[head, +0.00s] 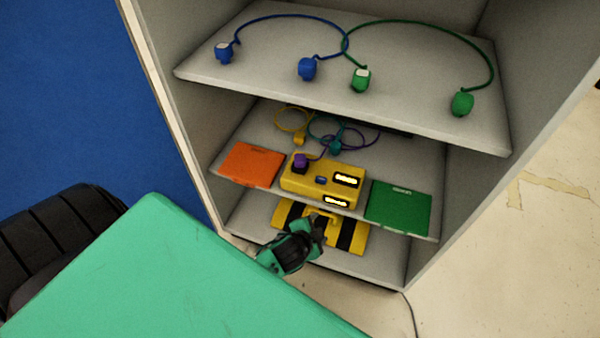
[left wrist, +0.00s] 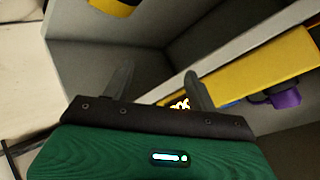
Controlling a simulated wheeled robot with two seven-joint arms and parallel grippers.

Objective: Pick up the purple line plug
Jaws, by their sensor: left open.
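The purple line plug (head: 300,162) sits at the left end of the top of the yellow phone box (head: 297,184) on the middle shelf, with a purple cord running behind it. It also shows in the left wrist view (left wrist: 286,99), at the right, beyond the fingers and beside the yellow box (left wrist: 265,67). My left gripper (head: 318,222) is low in front of the cabinet, below the phone box and apart from the plug. In the left wrist view its two fingers (left wrist: 158,84) are spread with nothing between them. My right gripper is not in view.
Blue plugs (head: 307,69) and green plugs (head: 361,80) lie on the upper shelf (head: 270,70). Yellow (head: 299,139) and teal (head: 336,146) plugs lie behind the phone box. An orange panel (head: 252,164) and a green panel (head: 399,205) flank it. A striped yellow-black piece (head: 347,236) is on the lower shelf.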

